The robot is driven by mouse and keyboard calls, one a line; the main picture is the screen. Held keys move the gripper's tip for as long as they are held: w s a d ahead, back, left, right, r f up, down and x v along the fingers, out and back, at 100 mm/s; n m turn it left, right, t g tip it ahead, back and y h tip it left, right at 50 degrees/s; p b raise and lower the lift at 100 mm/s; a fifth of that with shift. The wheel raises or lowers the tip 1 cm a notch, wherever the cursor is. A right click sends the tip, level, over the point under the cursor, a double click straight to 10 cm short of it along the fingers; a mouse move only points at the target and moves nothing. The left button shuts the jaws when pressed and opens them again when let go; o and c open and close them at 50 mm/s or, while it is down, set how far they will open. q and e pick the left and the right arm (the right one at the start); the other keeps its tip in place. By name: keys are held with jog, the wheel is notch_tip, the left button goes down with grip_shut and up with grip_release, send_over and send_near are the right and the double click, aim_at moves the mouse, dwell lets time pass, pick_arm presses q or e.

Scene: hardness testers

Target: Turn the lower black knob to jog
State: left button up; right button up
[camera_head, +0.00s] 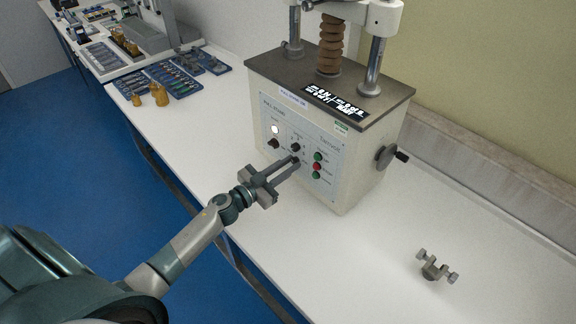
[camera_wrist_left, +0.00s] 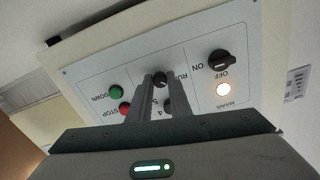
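The hardness tester (camera_head: 372,195) has a light front panel with black knobs and coloured buttons. The lower black knob (camera_wrist_left: 161,79), beside the RUN lettering, shows at my left fingertips in the upside-down wrist view. In the head view the fingers hide most of it. The upper middle knob (camera_head: 295,147) is just above; in the wrist view it (camera_wrist_left: 168,104) is partly covered by a finger. My left gripper (camera_head: 294,161) reaches the panel, its fingers a small gap apart around the lower knob. Whether they press on it is unclear. My right gripper is out of view.
The mains knob (camera_wrist_left: 220,60) and lit lamp (camera_wrist_left: 223,90) lie beside the middle knobs. Red and green buttons (camera_head: 317,166) are close on the other side. A side crank (camera_head: 390,156) sticks out right. A small metal fixture (camera_head: 436,268) lies on the white bench (camera_head: 340,250).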

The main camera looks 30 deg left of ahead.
pick_arm(q)
grip_shut()
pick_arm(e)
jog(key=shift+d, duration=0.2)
